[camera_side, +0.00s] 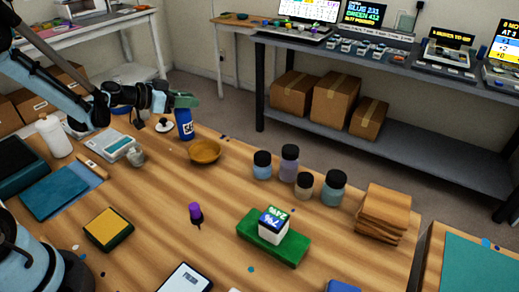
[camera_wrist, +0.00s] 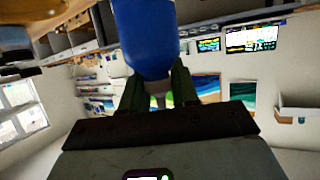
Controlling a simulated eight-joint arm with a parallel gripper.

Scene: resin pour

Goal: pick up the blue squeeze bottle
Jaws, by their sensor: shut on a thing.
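The blue squeeze bottle (camera_side: 184,124) is upright near the far edge of the wooden table in the side view, with a white label on its front. My gripper (camera_side: 184,101) is at its top, shut on it. In the wrist view the blue body (camera_wrist: 145,38) fills the top middle, and its pale neck sits between the two dark fingers of my gripper (camera_wrist: 157,92). I cannot tell whether the bottle's base touches the table.
A amber bowl (camera_side: 205,151) is close in front of the bottle. A small white-and-black item (camera_side: 165,125) is just left of it. Several dark-lidded jars (camera_side: 289,162) stand to the right. A scale (camera_side: 113,146) and white bottle (camera_side: 54,136) are at left.

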